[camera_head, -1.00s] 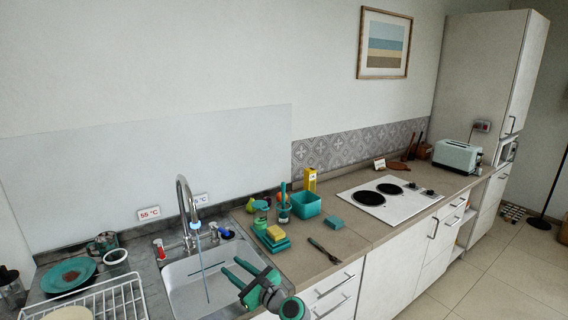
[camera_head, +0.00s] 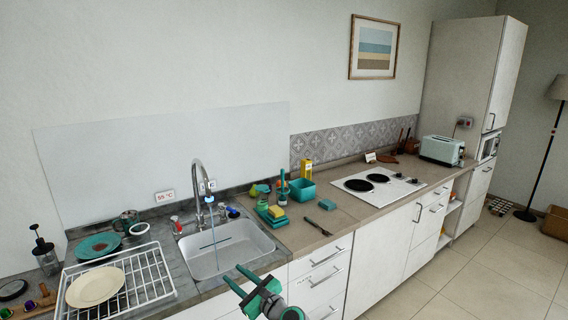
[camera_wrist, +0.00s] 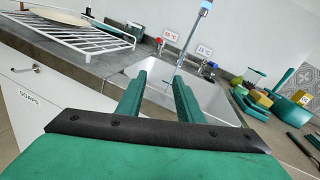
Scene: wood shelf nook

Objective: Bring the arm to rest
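My gripper (camera_head: 241,281) shows at the bottom middle of the head view, in front of the counter and below the sink. Its two green fingers are apart with nothing between them. In the wrist view the open fingers (camera_wrist: 160,92) point toward the sink (camera_wrist: 212,100). In the head view the sink basin (camera_head: 222,259) lies beyond the gripper, and a thin stream of water (camera_head: 214,240) falls from the tap (camera_head: 198,180). The gripper appears apart from the counter and the drawers.
A white dish rack (camera_head: 160,262) with a cream plate (camera_head: 95,287) stands left of the sink. Sponges (camera_head: 275,212), a teal bin (camera_head: 302,191) and a fork-like utensil (camera_head: 321,230) lie to the right. A hob (camera_head: 378,188) is farther right. Open floor (camera_head: 470,265) lies in front.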

